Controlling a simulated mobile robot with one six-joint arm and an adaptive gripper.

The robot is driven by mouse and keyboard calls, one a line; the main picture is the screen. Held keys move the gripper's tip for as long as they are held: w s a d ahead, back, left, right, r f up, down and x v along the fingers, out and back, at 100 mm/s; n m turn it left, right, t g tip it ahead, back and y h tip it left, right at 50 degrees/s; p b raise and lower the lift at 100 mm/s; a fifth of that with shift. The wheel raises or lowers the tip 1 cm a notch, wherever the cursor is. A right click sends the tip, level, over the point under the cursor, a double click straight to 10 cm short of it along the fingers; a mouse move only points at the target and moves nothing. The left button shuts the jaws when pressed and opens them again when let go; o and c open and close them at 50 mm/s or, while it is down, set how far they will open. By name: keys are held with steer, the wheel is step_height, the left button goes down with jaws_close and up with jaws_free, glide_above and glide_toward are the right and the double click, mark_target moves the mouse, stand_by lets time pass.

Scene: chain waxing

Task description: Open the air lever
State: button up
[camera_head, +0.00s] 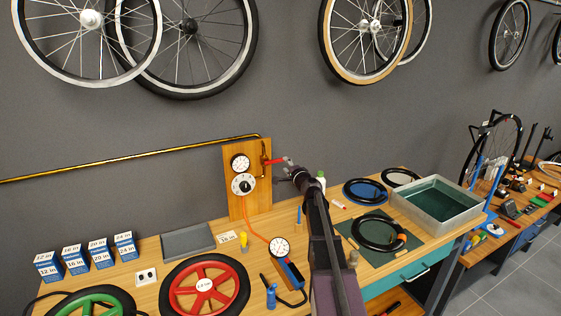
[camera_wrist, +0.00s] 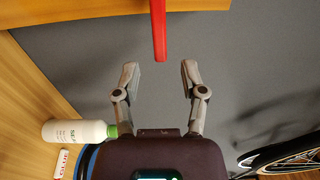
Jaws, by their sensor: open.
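The air lever (camera_head: 276,161) is a red handle on a brass pipe fitting at the right of the upright wooden board (camera_head: 235,153). In the wrist view the red lever (camera_wrist: 158,32) hangs in from the top centre, its free end pointing at the gap between my fingers. My gripper (camera_wrist: 160,72) is open and empty, with a finger to each side of the lever's line. The lever's tip is just short of the fingertips, and no contact shows. In the head view my gripper (camera_head: 288,164) is close to the lever's right end.
A white bottle with a green cap (camera_wrist: 75,132) stands on the bench beside my gripper. The board carries a gauge (camera_head: 240,163) and a dial (camera_head: 243,184). A metal tub (camera_head: 473,214) and tyres are at right. Bare wall is behind the gripper.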

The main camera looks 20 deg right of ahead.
mark_target(282, 160)
steer(key=shift+w+a, duration=0.1)
steer(key=shift+w, duration=2.6)
jaws_close()
